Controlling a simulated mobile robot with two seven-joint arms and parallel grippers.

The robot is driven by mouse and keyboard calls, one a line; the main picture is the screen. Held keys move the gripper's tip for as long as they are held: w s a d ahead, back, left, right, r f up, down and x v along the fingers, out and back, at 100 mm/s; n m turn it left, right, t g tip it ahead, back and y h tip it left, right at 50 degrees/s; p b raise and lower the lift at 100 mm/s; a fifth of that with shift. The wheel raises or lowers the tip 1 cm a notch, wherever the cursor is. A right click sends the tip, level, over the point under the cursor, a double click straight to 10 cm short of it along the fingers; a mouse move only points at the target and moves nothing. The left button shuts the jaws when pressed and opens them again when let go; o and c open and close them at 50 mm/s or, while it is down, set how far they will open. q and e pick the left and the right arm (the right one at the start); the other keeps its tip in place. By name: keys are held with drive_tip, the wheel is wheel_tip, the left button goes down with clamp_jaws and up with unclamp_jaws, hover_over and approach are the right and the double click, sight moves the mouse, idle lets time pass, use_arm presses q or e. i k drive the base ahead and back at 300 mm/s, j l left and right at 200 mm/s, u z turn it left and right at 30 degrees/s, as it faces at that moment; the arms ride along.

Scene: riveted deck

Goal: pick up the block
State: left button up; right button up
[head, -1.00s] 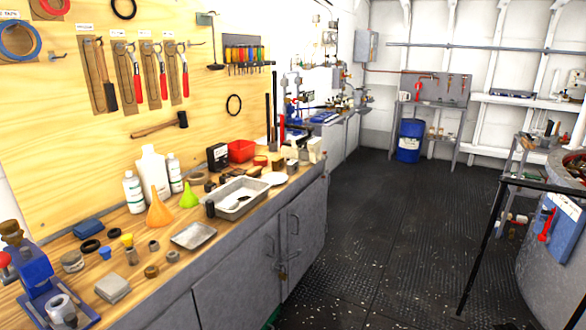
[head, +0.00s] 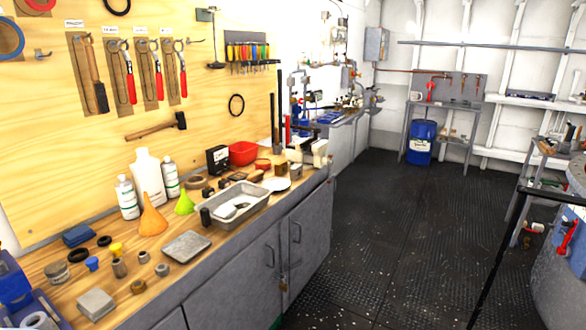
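Neither of my grippers is in view. The task's block cannot be told for certain, as several block-like things lie on the wooden workbench (head: 60,261). A grey square block (head: 96,304) lies near the bench's front edge at lower left. A dark blue block-like thing (head: 78,235) lies farther back by the pegboard wall. Small brownish blocks (head: 296,172) stand at the far end of the bench.
A flat grey plate (head: 186,246), a metal tray (head: 236,204), orange funnel (head: 152,214) and white bottles (head: 148,178) crowd the bench. A blue vise (head: 18,290) is at lower left. Dark floor (head: 400,230) is clear. A dark railing (head: 497,262) stands right.

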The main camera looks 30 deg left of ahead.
sight(295, 170)
drive_tip(key=i+u, duration=0.15)
drive_tip(key=i, duration=0.35)
drive_tip(key=i+u, duration=0.1)
drive_tip(key=i, duration=0.45)
drive_tip(key=i+l+u, duration=0.15)
drive_tip(key=i, duration=0.35)
drive_tip(key=i+u, duration=0.1)
drive_tip(key=i, duration=0.45)
drive_tip(key=i+l+u, duration=0.15)
drive_tip(key=i, duration=0.35)
drive_tip(key=l, duration=0.1)
